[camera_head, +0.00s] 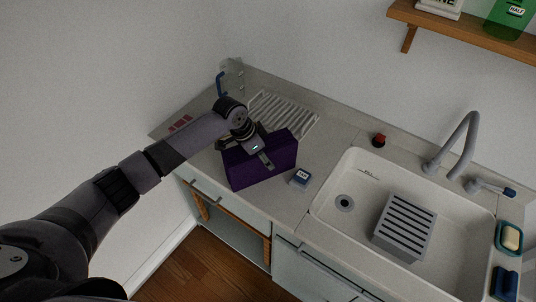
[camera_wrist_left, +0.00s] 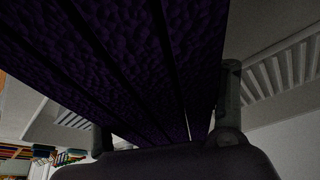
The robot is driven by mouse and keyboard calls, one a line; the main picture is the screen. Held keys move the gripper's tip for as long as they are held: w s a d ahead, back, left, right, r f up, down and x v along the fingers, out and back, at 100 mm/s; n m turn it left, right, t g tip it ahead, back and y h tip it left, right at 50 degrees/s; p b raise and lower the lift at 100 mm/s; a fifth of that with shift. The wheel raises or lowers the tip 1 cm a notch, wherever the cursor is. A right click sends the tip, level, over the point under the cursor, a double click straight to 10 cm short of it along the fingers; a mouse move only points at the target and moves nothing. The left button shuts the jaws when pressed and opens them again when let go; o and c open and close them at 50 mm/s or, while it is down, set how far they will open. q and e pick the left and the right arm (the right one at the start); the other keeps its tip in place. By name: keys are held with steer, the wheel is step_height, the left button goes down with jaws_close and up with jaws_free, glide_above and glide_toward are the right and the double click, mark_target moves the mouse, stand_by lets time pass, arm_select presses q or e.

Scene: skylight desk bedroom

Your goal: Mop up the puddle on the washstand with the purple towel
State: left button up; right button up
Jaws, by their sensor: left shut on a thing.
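The purple towel (camera_head: 262,168) is a folded dark block at the front of the washstand (camera_head: 318,182). My left gripper (camera_head: 264,157) is shut on its upper part. In the left wrist view the towel (camera_wrist_left: 130,60) fills the upper middle between my two fingers. I cannot tell whether the towel touches the counter or hangs just above it. I cannot make out the puddle; the towel and my arm hide part of the counter. My right gripper does not show.
A white drying rack (camera_head: 285,113) lies behind the towel, with a clear jug (camera_head: 232,72) at the back left. A small blue-and-white box (camera_head: 300,178) stands close to the towel's right. The sink (camera_head: 345,225) with a grey slatted box (camera_head: 405,226) is farther right.

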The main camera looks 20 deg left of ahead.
mark_target(267, 143)
arm_select(q)
steer(key=shift+a, duration=0.2)
step_height(267, 143, up, 8)
steer(key=p, duration=0.7)
steer(key=shift+r+p, duration=0.1)
steer(key=shift+p, duration=0.3)
